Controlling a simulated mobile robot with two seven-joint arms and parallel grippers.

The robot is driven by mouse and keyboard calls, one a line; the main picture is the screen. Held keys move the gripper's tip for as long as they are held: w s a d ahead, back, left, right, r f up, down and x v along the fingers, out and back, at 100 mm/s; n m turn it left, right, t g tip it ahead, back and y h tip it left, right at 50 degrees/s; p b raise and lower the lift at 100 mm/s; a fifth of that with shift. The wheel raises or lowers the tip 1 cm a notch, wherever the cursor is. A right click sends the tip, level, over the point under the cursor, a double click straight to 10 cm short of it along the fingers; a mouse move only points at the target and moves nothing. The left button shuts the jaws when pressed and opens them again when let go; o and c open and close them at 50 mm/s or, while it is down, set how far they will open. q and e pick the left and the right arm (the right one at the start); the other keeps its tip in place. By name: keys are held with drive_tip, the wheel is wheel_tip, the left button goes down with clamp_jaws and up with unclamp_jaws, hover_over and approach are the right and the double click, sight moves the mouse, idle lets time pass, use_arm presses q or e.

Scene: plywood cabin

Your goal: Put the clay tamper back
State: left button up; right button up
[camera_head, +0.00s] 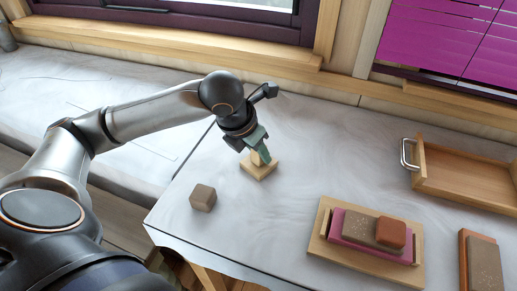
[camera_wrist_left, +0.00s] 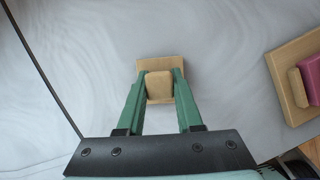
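A light wooden piece with a square base (camera_head: 257,171) and a raised rounded block on top stands on the pale table, and I take it for the clay tamper. It also shows in the left wrist view, with its block (camera_wrist_left: 159,86) in the middle of the base. My left gripper (camera_head: 262,155) points down over it, its green fingers on either side of the block. Whether the fingers (camera_wrist_left: 160,75) press on the block or stand just clear of it cannot be told. My right gripper is in neither view.
A brown cube (camera_head: 203,197) lies left of the wooden piece. To the right, a wooden tray (camera_head: 318,241) holds a pink piece with brown blocks. Farther right are an open wooden box (camera_head: 463,184) with a metal handle and another block set (camera_head: 484,262). The table between is clear.

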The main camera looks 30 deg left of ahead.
use_arm(q)
drive_tip(key=o, duration=0.5)
drive_tip(key=shift+c, duration=0.2)
drive_tip(key=shift+r, duration=0.2)
drive_tip(key=p+v, duration=0.2)
drive_tip(key=v, duration=1)
drive_tip(key=shift+w, duration=0.1)
